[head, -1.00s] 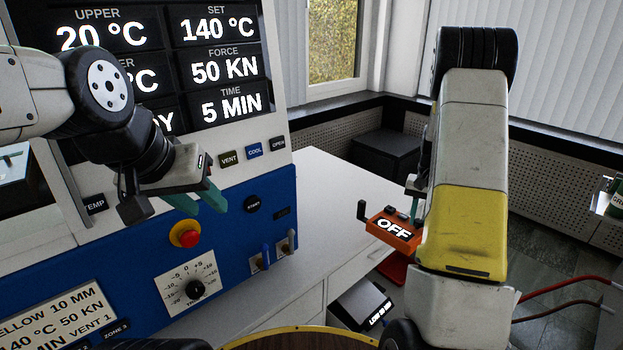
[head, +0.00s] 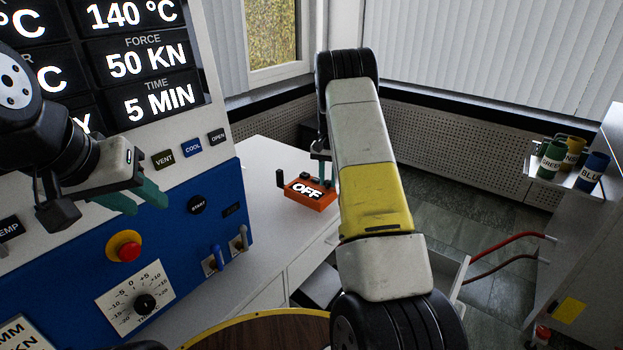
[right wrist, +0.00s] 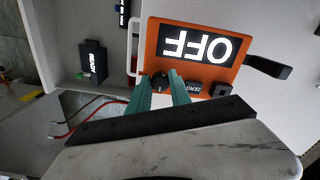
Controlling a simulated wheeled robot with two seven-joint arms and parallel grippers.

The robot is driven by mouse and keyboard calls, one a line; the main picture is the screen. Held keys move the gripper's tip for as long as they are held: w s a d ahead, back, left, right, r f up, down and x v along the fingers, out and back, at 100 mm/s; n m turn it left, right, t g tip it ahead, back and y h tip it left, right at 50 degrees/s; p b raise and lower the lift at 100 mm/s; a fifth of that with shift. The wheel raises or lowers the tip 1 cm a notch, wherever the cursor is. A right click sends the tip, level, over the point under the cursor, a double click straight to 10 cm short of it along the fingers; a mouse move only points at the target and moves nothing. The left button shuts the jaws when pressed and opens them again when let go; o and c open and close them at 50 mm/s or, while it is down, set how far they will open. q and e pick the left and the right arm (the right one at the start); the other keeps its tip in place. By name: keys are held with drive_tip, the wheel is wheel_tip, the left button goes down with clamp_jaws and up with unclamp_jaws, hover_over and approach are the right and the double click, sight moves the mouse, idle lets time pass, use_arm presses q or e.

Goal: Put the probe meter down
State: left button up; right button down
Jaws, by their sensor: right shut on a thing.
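The probe meter (head: 303,202) is an orange box with a white-on-black OFF display and a dark probe at its left end. It is at or just above the white counter top (head: 262,235); I cannot tell whether it touches. In the right wrist view the meter (right wrist: 160,48) shows its OFF display upside down. My right gripper (right wrist: 161,84) is shut on the meter, its teal fingers on either side of a dark knob at its edge. In the head view my arm partly hides this gripper. My left gripper (head: 136,198) is empty, its teal fingers apart, before the press panel.
The blue and white press (head: 215,190) stands left of the counter. An open drawer (right wrist: 68,25) below the counter holds a black device reading READY (right wrist: 93,62). Green (head: 551,160) and blue (head: 593,172) cups stand on a shelf at right. Red hoses (head: 505,240) run at the right.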

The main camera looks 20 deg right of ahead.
drive_tip(key=shift+w+a, duration=0.3)
drive_tip(key=shift+w, duration=0.1)
drive_tip(key=shift+f, duration=1.75)
drive_tip(key=shift+s+f, duration=0.1)
drive_tip(key=shift+f, duration=0.05)
drive_tip(key=c, duration=1.2)
unclamp_jaws()
